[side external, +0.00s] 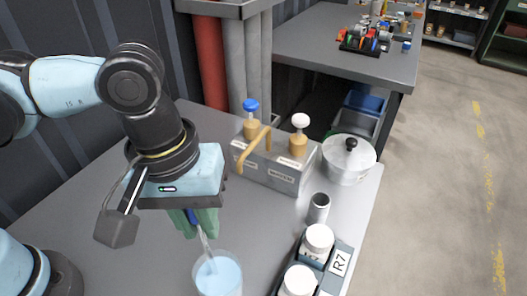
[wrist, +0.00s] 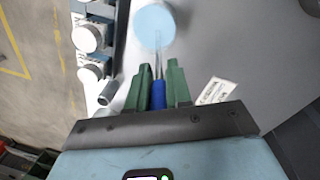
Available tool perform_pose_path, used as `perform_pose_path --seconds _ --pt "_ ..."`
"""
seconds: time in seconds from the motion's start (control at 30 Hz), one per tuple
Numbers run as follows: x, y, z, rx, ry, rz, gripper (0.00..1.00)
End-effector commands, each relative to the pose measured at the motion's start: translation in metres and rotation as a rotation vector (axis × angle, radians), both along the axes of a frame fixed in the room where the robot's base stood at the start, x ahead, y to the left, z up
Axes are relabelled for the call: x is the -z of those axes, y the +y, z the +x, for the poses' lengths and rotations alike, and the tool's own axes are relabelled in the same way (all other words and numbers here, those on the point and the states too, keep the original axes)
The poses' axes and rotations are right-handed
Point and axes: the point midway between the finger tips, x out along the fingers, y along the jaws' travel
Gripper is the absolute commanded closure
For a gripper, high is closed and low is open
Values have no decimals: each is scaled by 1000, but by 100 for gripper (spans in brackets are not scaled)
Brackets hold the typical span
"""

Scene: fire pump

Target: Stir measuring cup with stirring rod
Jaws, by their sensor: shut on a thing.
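The measuring cup (side external: 217,276) stands near the front of the grey table in the side external view, clear-walled with pale blue liquid in it. In the wrist view its round blue top (wrist: 155,25) shows at the top centre. My gripper (side external: 201,226) is above and just behind the cup, its green fingers pointing down. It is shut on the stirring rod (side external: 207,247), whose blue handle (wrist: 158,95) sits between the fingers. The rod slants down to the cup, and its lower end appears to be inside the opening. Whether the tip touches the bottom cannot be told.
A grey box with blue and white knobs and a tan handle (side external: 268,160) stands behind. A lidded pot (side external: 348,160), a small metal cylinder (side external: 318,207) and a rack of white-capped jars (side external: 340,262) are to the right. The table left of the cup is clear.

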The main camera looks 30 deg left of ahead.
Motion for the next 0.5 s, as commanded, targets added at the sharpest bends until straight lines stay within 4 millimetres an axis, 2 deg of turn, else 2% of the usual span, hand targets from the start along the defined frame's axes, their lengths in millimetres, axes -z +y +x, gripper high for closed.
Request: perform_pose_path --seconds 0.5 --pt "-36 6 4 0 0 0 100"
